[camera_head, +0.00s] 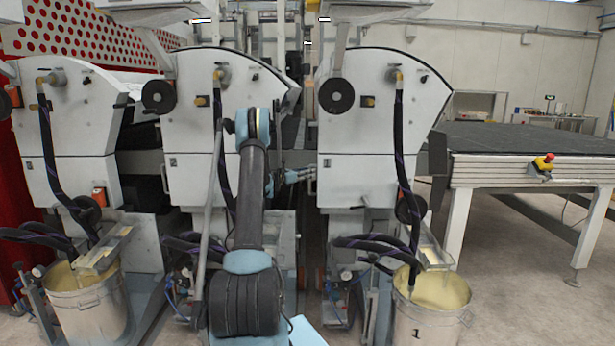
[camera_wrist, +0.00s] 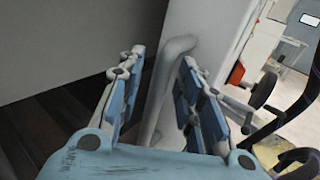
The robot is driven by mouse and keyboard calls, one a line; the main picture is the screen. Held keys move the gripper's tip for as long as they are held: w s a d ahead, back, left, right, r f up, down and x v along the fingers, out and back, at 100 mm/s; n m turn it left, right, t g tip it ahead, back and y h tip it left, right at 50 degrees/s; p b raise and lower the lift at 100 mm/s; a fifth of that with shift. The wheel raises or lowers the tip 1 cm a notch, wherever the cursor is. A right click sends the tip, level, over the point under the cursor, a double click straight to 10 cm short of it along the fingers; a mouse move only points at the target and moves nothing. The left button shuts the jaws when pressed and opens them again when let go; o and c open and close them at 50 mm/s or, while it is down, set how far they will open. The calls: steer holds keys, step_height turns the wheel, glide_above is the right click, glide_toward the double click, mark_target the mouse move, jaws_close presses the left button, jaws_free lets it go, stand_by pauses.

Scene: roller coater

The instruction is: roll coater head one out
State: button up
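Coater head one (camera_head: 355,135), a white housing marked 1, stands right of centre in the head view. My gripper (camera_head: 301,174) is at its left side, at the height of its lower panel. In the wrist view my gripper (camera_wrist: 158,75) has its two blue-padded fingers apart. A grey bent bar handle (camera_wrist: 153,105) on a pale panel shows between the fingers, with gaps seen on both sides. I cannot tell whether the fingertips reach around it or stop short of it.
Coater head two (camera_head: 225,110) stands left of my arm, with another head (camera_head: 70,130) further left. Paint buckets (camera_head: 415,325) stand below with black hoses. A dark-topped conveyor (camera_head: 520,140) with an emergency stop (camera_head: 543,162) is at right, with open floor beyond.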

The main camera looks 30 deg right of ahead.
steer(key=shift+d, duration=0.4)
steer(key=shift+c, duration=0.3)
jaws_close()
